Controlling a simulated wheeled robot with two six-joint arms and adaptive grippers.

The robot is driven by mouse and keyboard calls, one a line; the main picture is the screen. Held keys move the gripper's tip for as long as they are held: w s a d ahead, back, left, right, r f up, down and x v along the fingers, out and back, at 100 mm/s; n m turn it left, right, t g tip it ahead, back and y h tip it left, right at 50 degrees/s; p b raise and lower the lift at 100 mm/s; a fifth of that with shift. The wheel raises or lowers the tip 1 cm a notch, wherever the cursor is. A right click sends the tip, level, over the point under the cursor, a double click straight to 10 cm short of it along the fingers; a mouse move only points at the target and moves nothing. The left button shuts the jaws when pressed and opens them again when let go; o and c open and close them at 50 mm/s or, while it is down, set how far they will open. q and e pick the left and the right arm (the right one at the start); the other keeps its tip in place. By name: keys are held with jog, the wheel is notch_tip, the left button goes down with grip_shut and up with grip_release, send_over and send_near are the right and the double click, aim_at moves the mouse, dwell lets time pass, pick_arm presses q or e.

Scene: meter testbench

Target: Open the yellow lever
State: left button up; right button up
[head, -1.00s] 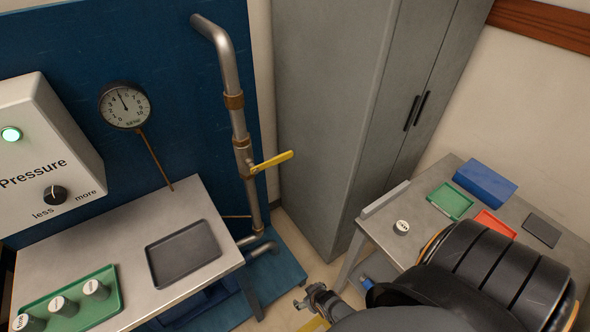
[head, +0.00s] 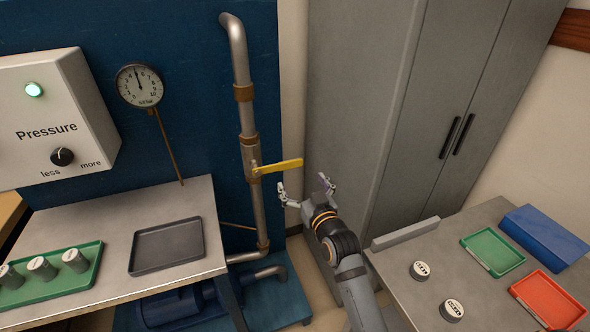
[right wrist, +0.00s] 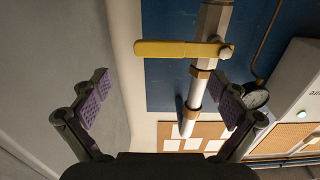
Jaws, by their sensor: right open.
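The yellow lever (head: 278,167) sits on a vertical metal pipe (head: 243,100) against the blue panel and points right, across the pipe. In the right wrist view the lever (right wrist: 178,48) lies beyond the fingertips, crossing the upper part of the gap between them. My right gripper (head: 302,187) is open and empty, just below and to the right of the lever's free end, apart from it. Its two padded fingers also show in the right wrist view (right wrist: 163,98). My left gripper is not in view.
A grey cabinet (head: 400,110) stands close to the right of the lever. A pressure gauge (head: 140,86) and a control box (head: 55,105) are at left. A bench (head: 100,215) with a dark tray (head: 167,246) stands front left; a table (head: 420,300) with trays and cylinders stands at right.

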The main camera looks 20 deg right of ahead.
aim_at(291, 164)
jog(key=w, duration=0.6)
jog(key=shift+w+a, duration=0.1)
jog(key=shift+w, duration=0.25)
jog(key=shift+s+r+p, duration=0.1)
jog(key=shift+r+p, duration=0.05)
jog(key=shift+p, duration=0.15)
jog(key=c, duration=1.7)
